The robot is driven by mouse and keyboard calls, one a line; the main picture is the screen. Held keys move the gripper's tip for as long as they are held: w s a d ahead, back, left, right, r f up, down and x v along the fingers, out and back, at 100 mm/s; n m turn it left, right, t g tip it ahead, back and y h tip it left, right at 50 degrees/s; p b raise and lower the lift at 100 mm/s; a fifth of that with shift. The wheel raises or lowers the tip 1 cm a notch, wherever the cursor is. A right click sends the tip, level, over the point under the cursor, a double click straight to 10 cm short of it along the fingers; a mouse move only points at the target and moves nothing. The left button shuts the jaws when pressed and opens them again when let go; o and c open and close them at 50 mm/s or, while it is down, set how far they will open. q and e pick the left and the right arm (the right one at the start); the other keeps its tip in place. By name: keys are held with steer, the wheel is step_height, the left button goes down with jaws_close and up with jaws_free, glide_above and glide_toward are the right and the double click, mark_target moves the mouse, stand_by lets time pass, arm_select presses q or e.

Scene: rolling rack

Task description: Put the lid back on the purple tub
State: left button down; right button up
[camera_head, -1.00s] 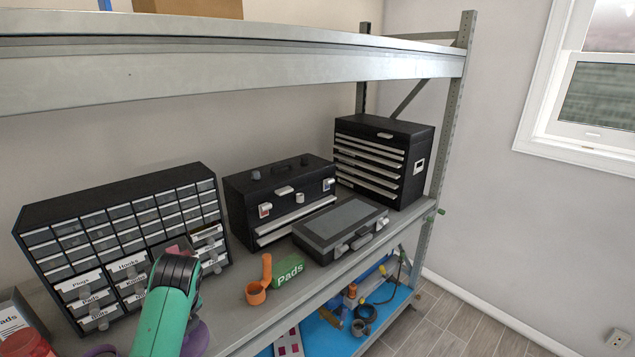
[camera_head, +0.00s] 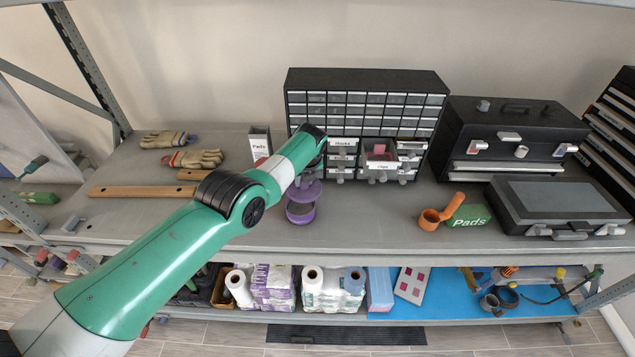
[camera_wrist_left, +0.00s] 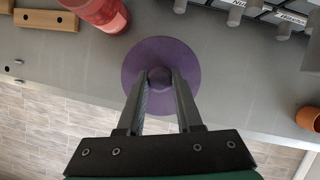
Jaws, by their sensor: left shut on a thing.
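The purple tub (camera_head: 300,215) stands on the grey shelf near its front edge, and its dark open top shows. The purple lid (camera_head: 311,191) is just above it, with a gap between them at the front. My left gripper (camera_wrist_left: 160,82) is shut on the knob of the lid, which is a round purple disc (camera_wrist_left: 160,50) in the left wrist view. The lid hides the tub in that view. In the head view my left arm covers most of the gripper. My right gripper is not in view.
A black drawer cabinet (camera_head: 366,82) with some drawers pulled out stands close behind. A red jar (camera_wrist_left: 98,10) is beside the lid. An orange scoop (camera_head: 433,216), a green Pads box (camera_head: 470,216) and a black toolbox (camera_head: 520,120) are to the right. Gloves (camera_head: 192,159) lie left.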

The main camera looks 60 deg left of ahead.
mark_target(300, 194)
arm_select(q)
steer(key=shift+s+a+f, duration=0.25)
steer(key=shift+s+a, duration=0.35)
steer(key=shift+a, duration=0.2)
steer(key=shift+d+f, duration=0.1)
steer(key=shift+f, duration=0.25)
step_height(300, 194, down, 6)
steer(key=b, duration=0.6)
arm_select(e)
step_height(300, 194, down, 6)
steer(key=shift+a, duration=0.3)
arm_select(q)
steer(key=shift+r, duration=0.1)
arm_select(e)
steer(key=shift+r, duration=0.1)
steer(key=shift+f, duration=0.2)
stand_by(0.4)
arm_select(q)
jaws_free()
stand_by(0.6)
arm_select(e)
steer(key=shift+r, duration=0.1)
